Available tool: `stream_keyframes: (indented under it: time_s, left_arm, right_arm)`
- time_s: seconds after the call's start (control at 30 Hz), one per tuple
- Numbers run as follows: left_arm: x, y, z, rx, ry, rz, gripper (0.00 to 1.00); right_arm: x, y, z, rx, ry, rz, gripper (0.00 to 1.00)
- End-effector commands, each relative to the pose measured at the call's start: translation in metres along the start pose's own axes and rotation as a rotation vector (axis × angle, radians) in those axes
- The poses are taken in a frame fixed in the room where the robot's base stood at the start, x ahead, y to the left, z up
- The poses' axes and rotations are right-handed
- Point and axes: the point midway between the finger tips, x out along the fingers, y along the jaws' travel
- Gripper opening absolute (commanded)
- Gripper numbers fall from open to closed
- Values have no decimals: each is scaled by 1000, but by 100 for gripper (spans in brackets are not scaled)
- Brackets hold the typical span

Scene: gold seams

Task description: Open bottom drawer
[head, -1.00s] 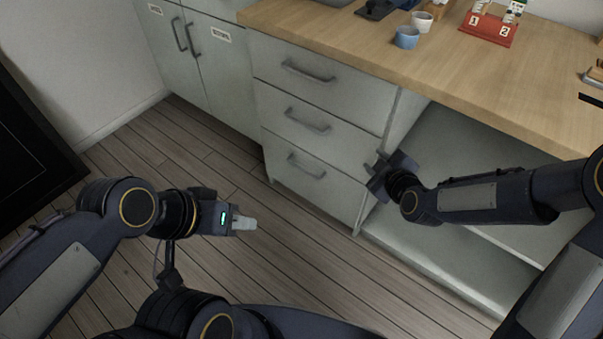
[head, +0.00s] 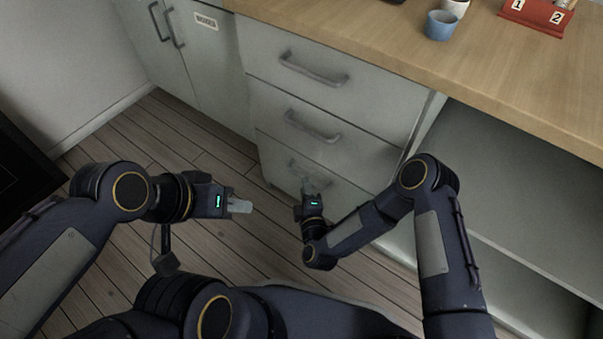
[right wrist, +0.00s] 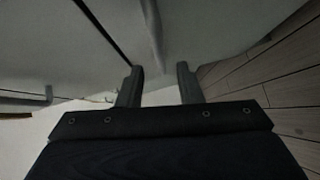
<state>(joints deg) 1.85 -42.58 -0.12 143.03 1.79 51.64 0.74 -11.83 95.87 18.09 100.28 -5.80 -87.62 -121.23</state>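The bottom drawer (head: 340,194) is the lowest of three grey-white drawers and looks shut. Its grey bar handle (head: 300,170) is partly hidden by my right gripper in the head view. My right gripper (head: 307,182) is right at this handle. In the right wrist view its two fingers (right wrist: 160,85) are apart, with the handle bar (right wrist: 152,30) ahead of the gap, not visibly gripped. My left gripper (head: 240,205) hangs over the floor left of the drawers, with its pale fingertips close together; whether they are shut is unclear.
The middle drawer (head: 345,150) and top drawer (head: 365,95) above look shut. An open shelf space (head: 510,190) lies to the right. A blue cup (head: 441,26) stands on the wooden counter (head: 400,45). The wooden floor (head: 225,245) before the drawers is clear.

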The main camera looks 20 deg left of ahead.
Motion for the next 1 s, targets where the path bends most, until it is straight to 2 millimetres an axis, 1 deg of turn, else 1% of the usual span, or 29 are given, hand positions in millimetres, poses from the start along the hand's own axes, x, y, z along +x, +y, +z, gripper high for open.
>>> stream_keyframes:
  time_s: [0.03, 0.1, 0.2, 0.3, 0.43, 0.67, 0.77, 0.9, 0.93, 1.0]
  left_arm:
    - [6, -3, 3, 0, 0, 0, 36]
    - [10, -4, 5, 0, 0, 0, 36]
    - [14, -7, 7, 0, -1, 0, 36]
    - [17, -8, 9, 0, -1, 0, 36]
    - [18, -8, 9, 0, -1, 0, 36]
    - [18, -8, 9, 0, 0, 0, 36]
    - [18, -8, 9, 0, -1, 0, 36]
    - [18, -8, 9, 0, 0, 0, 36]
    - [18, -8, 9, 0, 0, 0, 36]
    - [18, -8, 9, 0, 0, 0, 36]
  right_arm:
    - [10, -3, 2, 2, -3, 3, 33]
    - [22, -3, 1, 3, -3, 2, 33]
    - [36, -3, 1, 3, -3, 2, 33]
    - [46, -2, 1, 1, -2, 1, 33]
    - [52, -1, 0, 2, 0, -1, 33]
    - [52, 0, 0, 2, 1, -1, 33]
    - [52, 0, 0, 2, 1, -1, 21]
    - [52, 0, 0, 2, 1, -2, 2]
    - [52, 0, 0, 2, 1, -2, 0]
    - [52, 0, 0, 2, 1, -2, 0]
